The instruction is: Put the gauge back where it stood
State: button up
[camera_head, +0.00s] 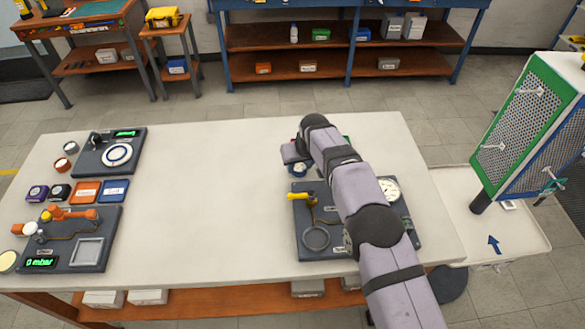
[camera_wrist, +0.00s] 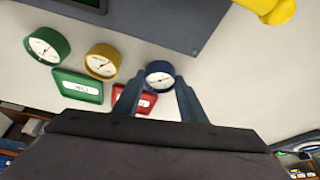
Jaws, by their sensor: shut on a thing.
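A blue-rimmed gauge (camera_wrist: 160,72) with a white dial sits between the fingertips of my gripper (camera_wrist: 158,84) in the wrist view. My gripper is shut on it. In the head view the blue gauge (camera_head: 299,169) shows just behind the dark test panel (camera_head: 303,259), partly covered by my gripper. I cannot tell whether it touches the table. In the wrist view a yellow gauge (camera_wrist: 103,62) and a green gauge (camera_wrist: 48,45) stand to its left. The panel carries a yellow lever (camera_head: 299,196), an empty-looking ring (camera_head: 315,238) and a white dial (camera_head: 389,189). My arm hides part of the panel.
A green tray (camera_wrist: 77,88) and a red tray (camera_wrist: 134,99) lie close to the gauges. Two more dark panels (camera_head: 112,150) (camera_head: 70,258) and several small coloured boxes (camera_head: 85,192) occupy the table's left side. The table's middle (camera_head: 205,200) is clear. A mesh cabinet (camera_head: 520,125) stands at right.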

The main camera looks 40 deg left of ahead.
jog(key=shift+w+d, duration=0.2)
jog(key=shift+w, duration=0.2)
jog(key=o, duration=1.2)
jog(key=shift+r, duration=0.1)
jog(key=shift+b+v, duration=1.4)
jog(key=shift+v, duration=2.15)
